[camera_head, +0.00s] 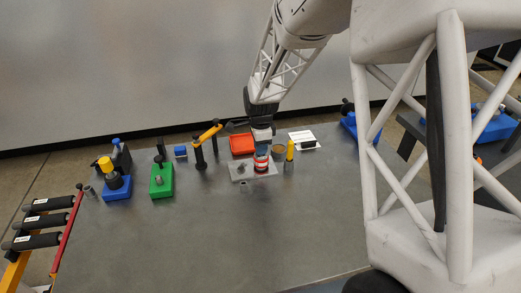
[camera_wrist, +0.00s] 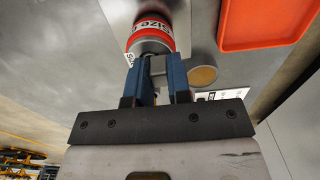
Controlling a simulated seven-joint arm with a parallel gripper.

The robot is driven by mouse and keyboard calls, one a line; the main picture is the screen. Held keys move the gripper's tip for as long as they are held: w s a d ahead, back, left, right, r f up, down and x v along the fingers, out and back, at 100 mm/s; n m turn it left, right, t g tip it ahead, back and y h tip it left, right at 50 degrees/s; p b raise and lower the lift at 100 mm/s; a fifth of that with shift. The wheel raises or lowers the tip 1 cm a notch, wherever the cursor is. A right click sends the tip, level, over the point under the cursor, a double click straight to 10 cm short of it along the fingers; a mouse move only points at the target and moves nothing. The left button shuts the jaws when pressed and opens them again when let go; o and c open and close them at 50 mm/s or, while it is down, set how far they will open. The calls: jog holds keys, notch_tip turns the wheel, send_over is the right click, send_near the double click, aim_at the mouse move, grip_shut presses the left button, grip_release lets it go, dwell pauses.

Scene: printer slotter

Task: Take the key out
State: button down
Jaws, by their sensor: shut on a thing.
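My gripper (camera_wrist: 158,82) has its two blue fingers shut on a small grey piece (camera_wrist: 158,68), which appears to be the key. Most of it is hidden between the fingers. A red, white-banded cylinder (camera_wrist: 150,38) with "SIZE" lettering is just beyond the fingertips. I cannot tell whether the grey piece is still inside it. In the head view the gripper (camera_head: 262,149) points down directly over the red cylinder (camera_head: 261,167), which is on a light grey plate (camera_head: 240,175).
A red-orange tray (camera_head: 242,144) is behind the plate; it also shows in the wrist view (camera_wrist: 255,22). A brass-topped round post (camera_wrist: 203,76), a yellow-topped post (camera_head: 290,150) and a white card (camera_head: 303,139) are to the right. Green (camera_head: 161,180) and blue (camera_head: 117,188) blocks stand left. The front tabletop is clear.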

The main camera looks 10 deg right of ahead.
jog(key=shift+r, duration=0.15)
jog(key=shift+r, duration=3.05)
